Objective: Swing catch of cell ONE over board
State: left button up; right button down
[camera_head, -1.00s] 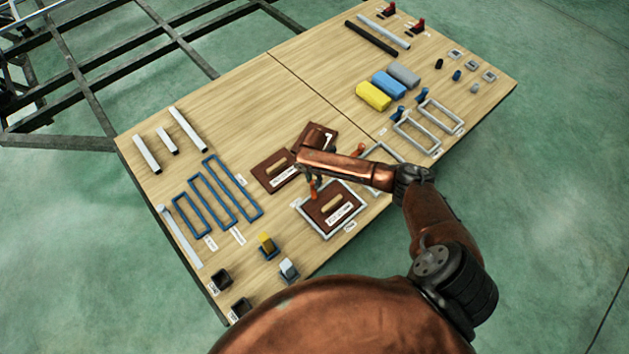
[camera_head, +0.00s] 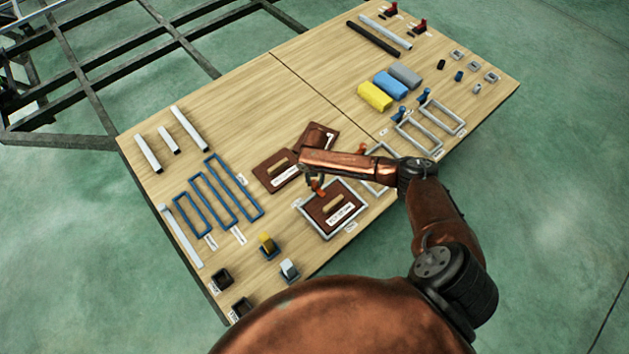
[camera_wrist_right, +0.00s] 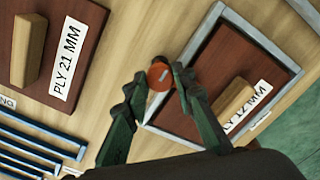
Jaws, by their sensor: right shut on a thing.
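A grey rectangular frame (camera_head: 314,229), which I take to be cell ONE, lies on the table with a brown board (camera_head: 350,206) inside it. The board has a wooden handle and a "PLY 12 MM" label; board (camera_wrist_right: 211,73) and frame (camera_wrist_right: 262,38) also show in the right wrist view. An orange-red catch (camera_head: 318,189) is at the frame's upper-left corner; from above it shows as a round slotted head (camera_wrist_right: 158,76). My right gripper (camera_wrist_right: 159,83) is shut on the catch, one finger on each side; it also shows in the head view (camera_head: 316,182). My left gripper is out of view.
A "PLY 21 MM" brown board (camera_head: 270,172) lies beside the frame, with another brown board (camera_head: 316,137) behind. A second grey frame (camera_head: 374,184) with an orange catch (camera_head: 362,149) is partly under my right forearm. Blue frames (camera_head: 226,203) lie to the left.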

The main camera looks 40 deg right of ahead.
aim_at(315, 182)
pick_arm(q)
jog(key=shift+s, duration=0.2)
pick_arm(e)
jog(key=shift+a, duration=0.1)
jog(key=c, duration=1.6)
grip_release()
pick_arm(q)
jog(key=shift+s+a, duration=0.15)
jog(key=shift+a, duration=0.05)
pick_arm(e)
jog(key=shift+r, duration=0.1)
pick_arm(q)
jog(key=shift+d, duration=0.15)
pick_arm(e)
notch_tip(315, 182, up, 12)
